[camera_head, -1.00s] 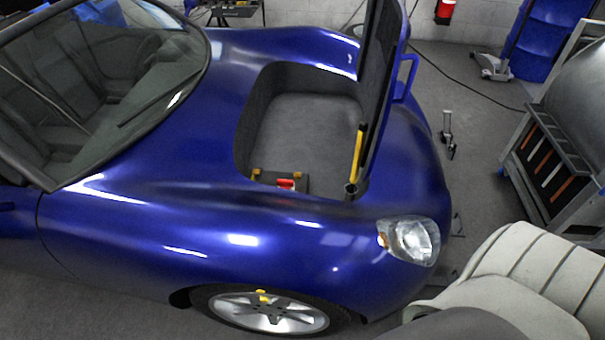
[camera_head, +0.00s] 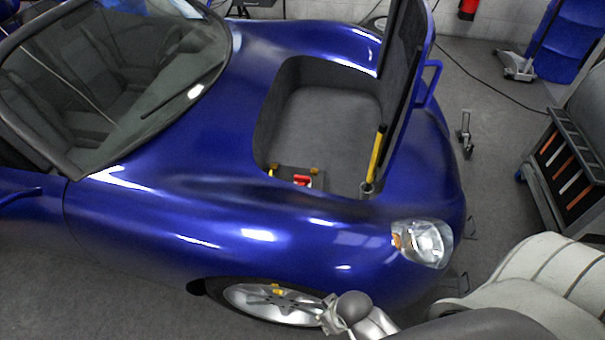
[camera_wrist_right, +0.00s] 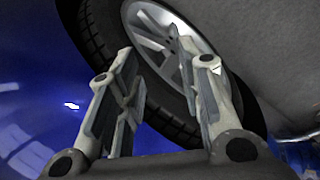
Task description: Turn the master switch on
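The master switch is most likely the small red part (camera_head: 302,181) at the near edge of the open front compartment of the blue car (camera_head: 330,225). It sits on a dark panel between two yellow pieces, and its setting is too small to tell. My right gripper (camera_head: 328,314) is low beside the front wheel, well below and apart from the red part. In the right wrist view my right gripper (camera_wrist_right: 158,50) has its fingers spread with nothing between them, facing the wheel (camera_wrist_right: 165,35). My left gripper is not in view.
The raised lid (camera_head: 402,85) stands at the right of the compartment, with a yellow strut (camera_head: 376,155) near its base. The car's fender and headlight (camera_head: 424,243) lie beside my right arm. A tool cart (camera_head: 565,165) stands at the right.

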